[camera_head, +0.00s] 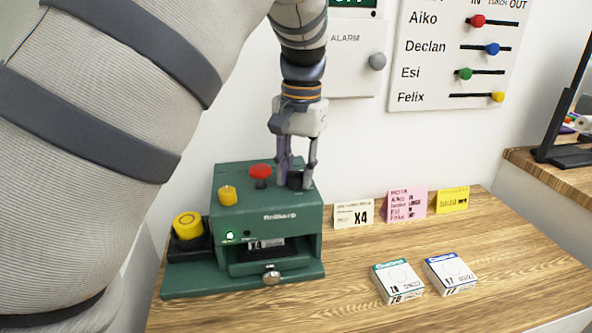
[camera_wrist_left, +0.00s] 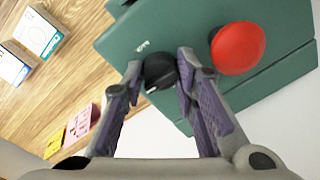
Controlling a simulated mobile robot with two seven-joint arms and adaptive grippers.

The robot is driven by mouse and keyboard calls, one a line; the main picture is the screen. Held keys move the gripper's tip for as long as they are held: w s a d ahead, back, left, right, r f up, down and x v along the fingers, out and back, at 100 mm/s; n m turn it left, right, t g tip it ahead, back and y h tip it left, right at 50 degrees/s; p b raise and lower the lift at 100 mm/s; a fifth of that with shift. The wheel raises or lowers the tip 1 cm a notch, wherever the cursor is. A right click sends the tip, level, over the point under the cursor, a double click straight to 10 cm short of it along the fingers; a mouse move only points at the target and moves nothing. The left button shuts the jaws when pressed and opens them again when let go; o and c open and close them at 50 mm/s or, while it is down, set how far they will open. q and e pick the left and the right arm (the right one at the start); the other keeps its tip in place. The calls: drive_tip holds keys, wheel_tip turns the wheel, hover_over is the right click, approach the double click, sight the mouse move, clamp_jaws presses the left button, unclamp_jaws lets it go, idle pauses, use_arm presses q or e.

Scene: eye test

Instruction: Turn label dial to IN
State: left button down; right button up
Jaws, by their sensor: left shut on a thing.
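A green stamping machine (camera_head: 275,217) stands on the wooden desk, with a black dial (camera_head: 296,181) on the back right of its top. In the left wrist view the dial (camera_wrist_left: 160,71) is round and black with a short white pointer mark; small lettering beside it is too small to read. My left gripper (camera_head: 297,184) points down and is shut on the dial, one finger on each side; it also shows in the left wrist view (camera_wrist_left: 161,74). The fingers partly hide the dial in the head view. My right gripper is in neither view.
A red button (camera_head: 261,172) sits close to the left of the dial; a yellow knob (camera_head: 228,195) is on top too. A larger yellow button (camera_head: 187,225) stands left. A slider board (camera_head: 459,60) hangs behind.

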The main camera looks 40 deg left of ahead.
use_arm(q)
drive_tip(key=n, duration=0.4)
drive_tip(key=shift+n, duration=0.3)
drive_tip(key=n, duration=0.4)
drive_tip(key=shift+w+n, duration=0.1)
drive_tip(key=shift+n, duration=0.2)
drive_tip(key=n, duration=0.4)
drive_tip(key=shift+n+h, duration=0.3)
drive_tip(key=shift+n, duration=2.1)
drive_tip(key=c, duration=1.3)
unclamp_jaws()
